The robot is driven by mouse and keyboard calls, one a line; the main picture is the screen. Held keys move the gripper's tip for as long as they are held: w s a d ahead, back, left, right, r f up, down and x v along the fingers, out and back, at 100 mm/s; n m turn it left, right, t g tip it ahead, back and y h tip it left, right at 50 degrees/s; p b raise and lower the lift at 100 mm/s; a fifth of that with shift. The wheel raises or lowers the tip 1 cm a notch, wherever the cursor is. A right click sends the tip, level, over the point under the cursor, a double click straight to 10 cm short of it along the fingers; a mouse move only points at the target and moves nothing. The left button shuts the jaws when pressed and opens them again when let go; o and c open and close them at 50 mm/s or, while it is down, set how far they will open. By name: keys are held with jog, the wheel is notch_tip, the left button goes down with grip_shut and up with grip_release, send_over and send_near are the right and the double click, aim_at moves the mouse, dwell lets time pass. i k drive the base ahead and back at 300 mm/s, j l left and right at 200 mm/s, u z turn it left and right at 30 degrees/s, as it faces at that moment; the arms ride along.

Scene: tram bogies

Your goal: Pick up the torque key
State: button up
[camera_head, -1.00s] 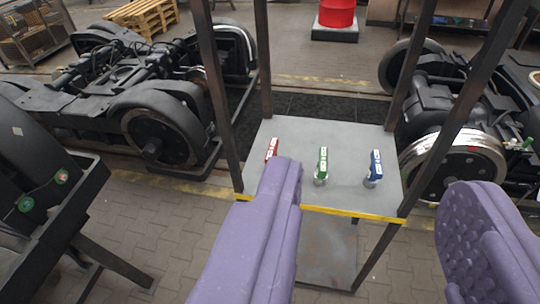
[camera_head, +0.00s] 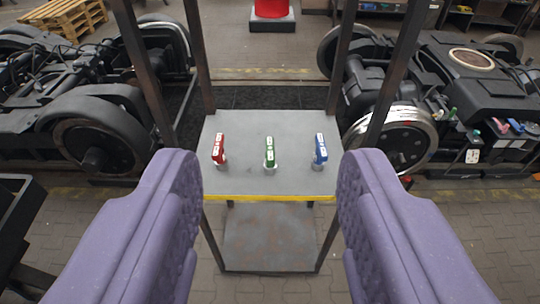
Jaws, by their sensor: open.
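Three small upright tools with coloured heads stand in a row on a grey shelf (camera_head: 240,185). One is red (camera_head: 219,149), one green (camera_head: 270,153) and one blue (camera_head: 320,150), each with white label patches and a pale metal lower end. I cannot tell from their looks which one is the torque key. My gripper (camera_head: 270,180) is open and empty, with one purple finger on each side of the picture. In the picture, all three tools lie between the fingertips. The fingers appear nearer to me than the shelf, apart from the tools.
Dark posts (camera_head: 145,70) rise at the shelf's corners, and a yellow strip (camera_head: 270,198) marks its front edge. A lower plate (camera_head: 268,240) sits beneath. Bogies with wheels stand on the left (camera_head: 95,130) and right (camera_head: 400,140). A red drum (camera_head: 271,8) and wooden pallet (camera_head: 68,17) are behind.

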aim_at(218, 155)
jog(key=u, duration=3.05)
jog(key=z, duration=2.7)
jog(key=i+j+z, duration=0.15)
jog(key=i, duration=0.25)
jog(key=j, duration=0.1)
